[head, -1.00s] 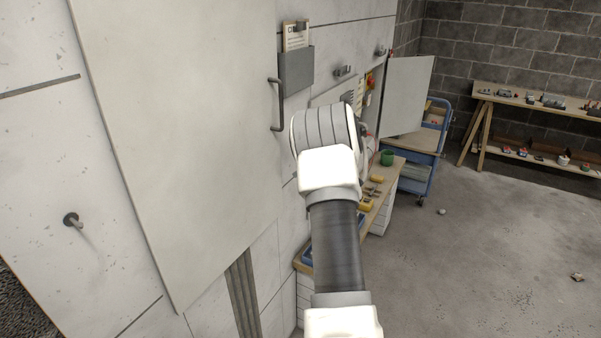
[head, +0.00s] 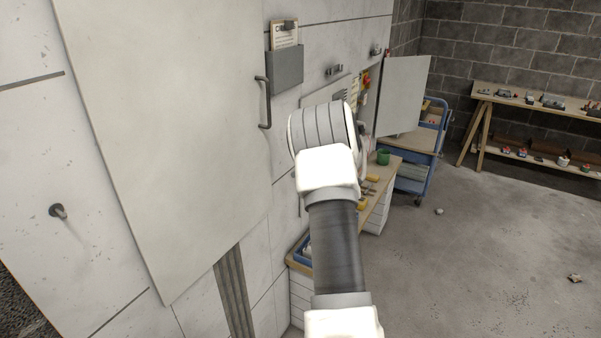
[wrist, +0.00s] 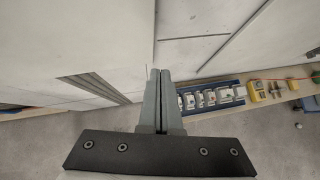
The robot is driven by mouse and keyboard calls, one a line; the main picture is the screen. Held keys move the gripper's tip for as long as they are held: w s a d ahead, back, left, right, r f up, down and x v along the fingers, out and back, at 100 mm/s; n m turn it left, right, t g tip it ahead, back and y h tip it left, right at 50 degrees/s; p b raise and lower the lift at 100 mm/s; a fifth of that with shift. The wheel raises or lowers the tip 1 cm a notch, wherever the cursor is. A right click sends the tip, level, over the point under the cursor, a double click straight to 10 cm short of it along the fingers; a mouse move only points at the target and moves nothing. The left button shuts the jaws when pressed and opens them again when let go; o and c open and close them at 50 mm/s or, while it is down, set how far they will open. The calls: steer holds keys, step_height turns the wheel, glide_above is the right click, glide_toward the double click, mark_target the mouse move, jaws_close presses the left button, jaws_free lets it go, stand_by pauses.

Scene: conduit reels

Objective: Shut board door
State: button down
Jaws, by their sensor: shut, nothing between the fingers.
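A large pale door panel (head: 165,130) with a dark bar handle (head: 264,102) at its right edge fills the left of the head view and looks flat or nearly flat against the wall. Farther along, a smaller grey door (head: 403,95) stands swung out from a wall box (head: 368,88) with red and yellow parts inside. The frames do not show which one is the board door. My gripper (wrist: 160,72) is shut and empty, its fingertips in front of a pale surface in the wrist view. In the head view my own arm hides it.
A workbench (head: 376,207) with a green cup (head: 383,157) and a blue tray runs along the wall below my arm. A blue cart (head: 420,180) stands behind it. A grey document holder (head: 286,70) hangs beside the handle. Open floor (head: 480,260) lies to the right.

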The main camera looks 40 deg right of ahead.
steer(key=d+b+v, duration=0.1)
steer(key=v, duration=0.9)
steer(key=shift+d, duration=0.35)
steer(key=shift+r, duration=0.1)
